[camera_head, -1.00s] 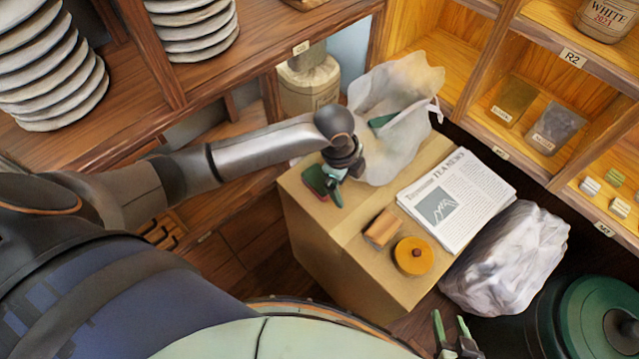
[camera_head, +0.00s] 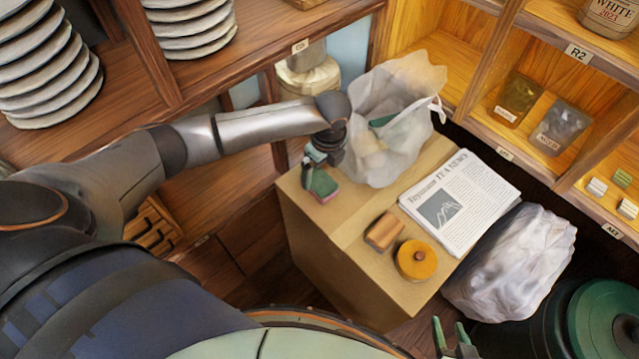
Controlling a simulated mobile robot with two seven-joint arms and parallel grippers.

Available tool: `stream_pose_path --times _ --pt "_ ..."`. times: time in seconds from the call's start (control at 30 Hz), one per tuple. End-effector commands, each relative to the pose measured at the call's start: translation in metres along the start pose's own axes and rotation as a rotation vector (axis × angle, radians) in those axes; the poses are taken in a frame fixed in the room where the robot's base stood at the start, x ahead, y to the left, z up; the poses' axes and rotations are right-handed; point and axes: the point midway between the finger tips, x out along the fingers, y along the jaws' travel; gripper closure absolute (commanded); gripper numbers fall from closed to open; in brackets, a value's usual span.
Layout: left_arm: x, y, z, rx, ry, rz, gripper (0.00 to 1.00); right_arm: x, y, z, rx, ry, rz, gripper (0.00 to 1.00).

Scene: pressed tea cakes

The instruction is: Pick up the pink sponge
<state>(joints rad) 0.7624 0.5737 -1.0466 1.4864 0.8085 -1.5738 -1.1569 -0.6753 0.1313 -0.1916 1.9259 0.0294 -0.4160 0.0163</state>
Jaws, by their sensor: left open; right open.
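The sponge (camera_head: 323,186) lies near the left edge of the cardboard box top, with a green upper face and a pink side. My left gripper (camera_head: 312,172) is open, right at the sponge's far left side. One green finger shows there; the other is hard to make out, and I cannot tell whether the fingers touch the sponge. My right gripper (camera_head: 454,336) is open and empty at the bottom edge of the view, below the box.
The box (camera_head: 345,230) also bears a wooden block (camera_head: 384,230), a round orange lidded piece (camera_head: 416,260), a newspaper (camera_head: 462,205) and a white plastic bag (camera_head: 400,145). A crumpled whitish bundle (camera_head: 508,262) lies to the right. Shelves stand behind.

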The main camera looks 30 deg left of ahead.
Motion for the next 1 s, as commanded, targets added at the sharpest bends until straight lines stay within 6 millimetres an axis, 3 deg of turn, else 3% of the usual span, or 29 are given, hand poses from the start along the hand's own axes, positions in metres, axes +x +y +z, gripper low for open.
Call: stream_pose_path --times 0.3,1.0 --pt "0.045 -0.003 0.003 0.001 -0.001 0.002 0.0 0.006 -0.005 -0.004 -0.002 0.014 -0.012 0.5" --pt "0.05 -0.003 0.002 0.0 0.0 0.001 0.0 0.005 -0.004 -0.006 -0.005 0.012 -0.012 0.5"
